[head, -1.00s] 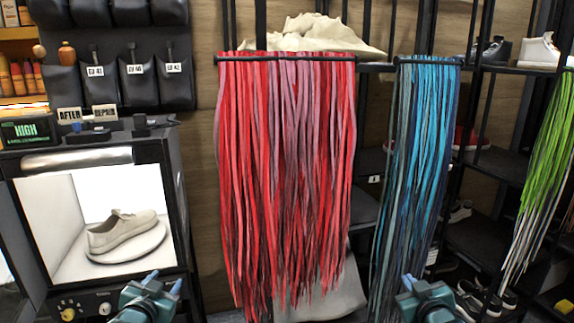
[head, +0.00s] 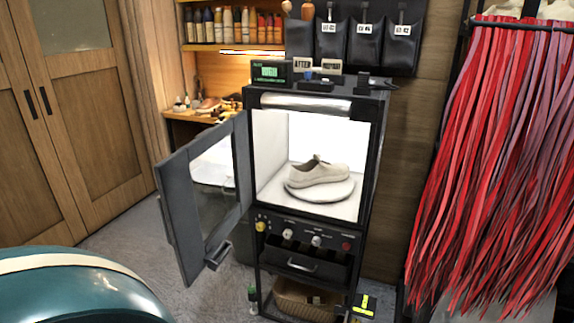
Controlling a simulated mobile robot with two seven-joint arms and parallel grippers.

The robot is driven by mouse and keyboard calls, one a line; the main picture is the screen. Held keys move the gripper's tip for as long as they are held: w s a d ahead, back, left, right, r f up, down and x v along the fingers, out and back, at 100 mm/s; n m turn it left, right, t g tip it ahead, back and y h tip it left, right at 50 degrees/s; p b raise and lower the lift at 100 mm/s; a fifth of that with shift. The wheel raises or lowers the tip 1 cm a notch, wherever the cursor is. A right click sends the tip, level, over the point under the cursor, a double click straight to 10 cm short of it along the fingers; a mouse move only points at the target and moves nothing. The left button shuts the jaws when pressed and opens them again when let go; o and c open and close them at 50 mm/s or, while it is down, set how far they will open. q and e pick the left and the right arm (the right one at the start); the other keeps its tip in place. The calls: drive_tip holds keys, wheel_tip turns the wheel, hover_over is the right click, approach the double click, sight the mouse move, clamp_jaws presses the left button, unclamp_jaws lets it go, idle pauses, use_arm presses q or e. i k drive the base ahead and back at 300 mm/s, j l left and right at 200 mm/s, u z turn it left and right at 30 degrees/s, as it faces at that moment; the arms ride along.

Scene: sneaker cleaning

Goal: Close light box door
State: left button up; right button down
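The light box (head: 378,165) stands in the middle of the head view, a black cabinet with a bright white inside. Its door (head: 177,200) is hinged on the left side and stands wide open, swung out toward the lower left. A beige sneaker (head: 318,172) rests on a round white turntable (head: 322,191) inside. Neither of my grippers shows in the current view.
A teal and cream rounded surface (head: 75,290) fills the lower left corner. Wooden cabinet doors (head: 75,110) stand at the left. Red laces (head: 490,160) hang at the right. A basket (head: 303,300) sits under the box. Grey floor (head: 130,250) is open left of the door.

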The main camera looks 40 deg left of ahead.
sight(178, 209)
drive_tip(key=k+j, duration=0.1)
drive_tip(key=j, duration=1)
drive_tip(key=k+j, duration=0.1)
drive_tip(key=j, duration=1)
drive_tip(key=k+j+u, duration=0.1)
drive_tip(key=j, duration=1)
